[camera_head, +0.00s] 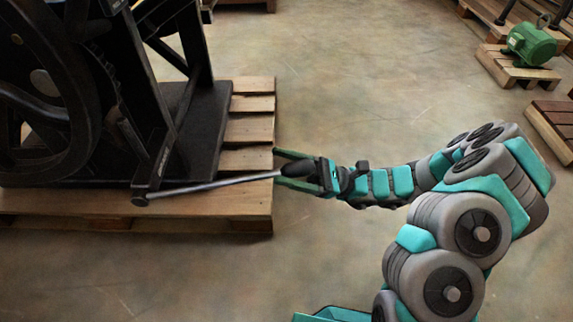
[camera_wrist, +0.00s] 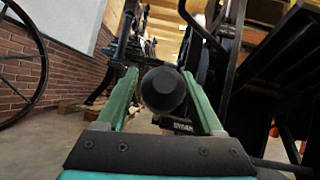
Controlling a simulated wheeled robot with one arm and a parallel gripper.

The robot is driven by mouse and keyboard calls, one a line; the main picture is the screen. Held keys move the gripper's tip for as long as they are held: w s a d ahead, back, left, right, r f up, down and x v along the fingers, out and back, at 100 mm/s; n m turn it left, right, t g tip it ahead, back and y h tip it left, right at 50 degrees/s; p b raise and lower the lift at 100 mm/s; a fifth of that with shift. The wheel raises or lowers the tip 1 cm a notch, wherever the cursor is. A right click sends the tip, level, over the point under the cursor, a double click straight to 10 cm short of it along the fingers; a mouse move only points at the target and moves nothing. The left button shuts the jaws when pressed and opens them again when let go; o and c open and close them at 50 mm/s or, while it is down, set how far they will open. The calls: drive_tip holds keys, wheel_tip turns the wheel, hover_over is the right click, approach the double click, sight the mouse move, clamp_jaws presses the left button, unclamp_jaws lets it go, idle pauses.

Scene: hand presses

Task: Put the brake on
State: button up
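The brake lever is a thin grey rod (camera_head: 215,184) in the head view. It runs from a pivot (camera_head: 140,199) at the foot of the black press (camera_head: 195,125) to the right, out past the pallet edge. Its dark knob (camera_head: 297,169) lies between the green fingers of my gripper (camera_head: 278,166). In the wrist view the round black knob (camera_wrist: 163,90) sits between the two fingers of my gripper (camera_wrist: 160,72). The fingers stand apart, one on each side, with a narrow gap at the left finger. Contact at the right finger is hard to tell.
The press stands on a wooden pallet (camera_head: 250,130) with a large black wheel (camera_head: 40,100) at left. A green motor (camera_head: 530,44) sits on a small pallet at the upper right. The concrete floor (camera_head: 350,80) between them is clear.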

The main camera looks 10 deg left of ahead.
drive_tip(key=shift+d, duration=0.1)
drive_tip(key=v, duration=0.7)
drive_tip(key=shift+d+f+p, duration=0.2)
drive_tip(key=shift+f+p, duration=0.05)
drive_tip(key=shift+p, duration=0.05)
drive_tip(key=shift+w, duration=0.15)
